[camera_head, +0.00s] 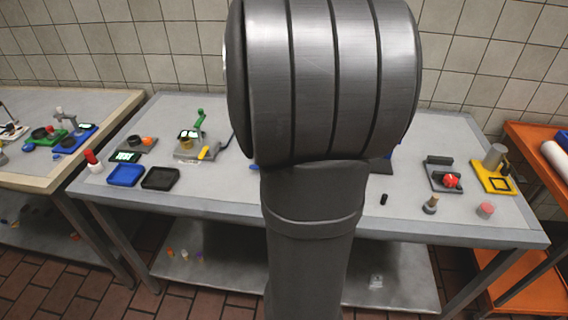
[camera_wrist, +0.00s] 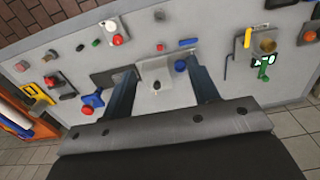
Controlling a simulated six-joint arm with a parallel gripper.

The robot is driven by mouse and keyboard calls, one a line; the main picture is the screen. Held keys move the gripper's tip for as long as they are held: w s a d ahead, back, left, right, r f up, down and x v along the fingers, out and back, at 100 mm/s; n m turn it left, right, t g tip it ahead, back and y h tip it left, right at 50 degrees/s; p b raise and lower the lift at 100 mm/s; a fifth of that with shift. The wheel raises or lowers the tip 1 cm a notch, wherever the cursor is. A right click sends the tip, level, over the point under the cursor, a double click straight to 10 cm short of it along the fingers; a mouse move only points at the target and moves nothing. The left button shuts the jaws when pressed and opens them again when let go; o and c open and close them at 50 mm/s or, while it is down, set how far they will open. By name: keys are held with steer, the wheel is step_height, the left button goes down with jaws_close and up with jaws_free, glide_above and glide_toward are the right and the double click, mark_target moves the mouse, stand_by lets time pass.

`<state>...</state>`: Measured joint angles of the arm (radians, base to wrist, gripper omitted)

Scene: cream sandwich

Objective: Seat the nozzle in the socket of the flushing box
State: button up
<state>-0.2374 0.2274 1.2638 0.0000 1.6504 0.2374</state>
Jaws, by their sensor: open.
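My gripper (camera_wrist: 162,68) is open in the wrist view, with two dark blue fingers wide apart and nothing held between them. A pale square box (camera_wrist: 148,70) with a dark round opening lies between the fingers as seen; it may be the flushing box, but I cannot be sure. A small brown piece with a paler tip, likely the nozzle (camera_head: 431,204), stands near the table's front edge at right in the head view. It seems to show in the wrist view (camera_wrist: 50,55), well left of the fingers. My arm hides the gripper and the pale box in the head view.
A grey base with a red knob (camera_head: 451,181), a yellow plate (camera_head: 497,187) and a pinkish cup (camera_head: 486,210) stand at right. Blue (camera_head: 125,175) and black (camera_head: 160,179) trays and a green-handled device (camera_head: 197,128) stand at left. The front right of the table has free room.

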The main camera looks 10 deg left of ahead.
steer(key=f+n, duration=0.6)
steer(key=f, duration=0.3)
steer(key=f+n, duration=0.6)
steer(key=f, duration=0.3)
steer(key=w+f+n, duration=0.1)
steer(key=f+n, duration=0.5)
steer(key=f, duration=0.2)
steer(key=shift+a+f, duration=0.2)
steer(key=shift+f, duration=0.2)
steer(key=f, duration=0.5)
steer(key=shift+s+d, duration=0.2)
steer(key=shift+s, duration=0.2)
steer(key=c, duration=1.1)
